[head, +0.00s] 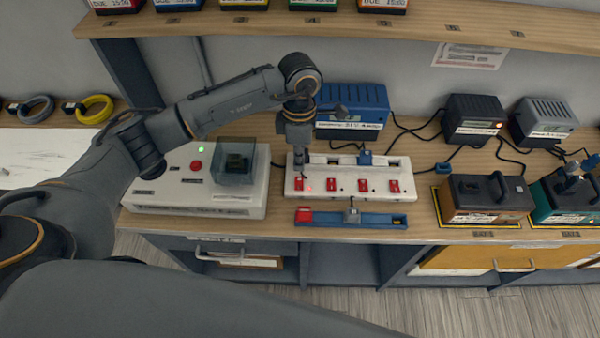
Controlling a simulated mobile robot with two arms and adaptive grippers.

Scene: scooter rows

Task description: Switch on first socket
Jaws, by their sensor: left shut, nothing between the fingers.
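A white socket strip (348,194) lies on the bench with several red switches along its front. The leftmost switch (299,184) is the first one, and a small bright red spot shows beside it. My left gripper (299,166) is shut and empty, pointing down at the left end of the strip, just above and behind the first switch. I cannot tell whether it touches the switch. The gripper hides part of the strip's left end. A blue plug (365,158) sits at the back of the strip. My right gripper is out of view.
A blue charger (352,108) stands behind the strip. A white box (175,190) with a clear cover is left. A blue-red bar (352,219) lies in front. Dark chargers (474,119) and a brown-black battery case (484,197) stand right, with loose cables. A shelf (300,24) overhangs.

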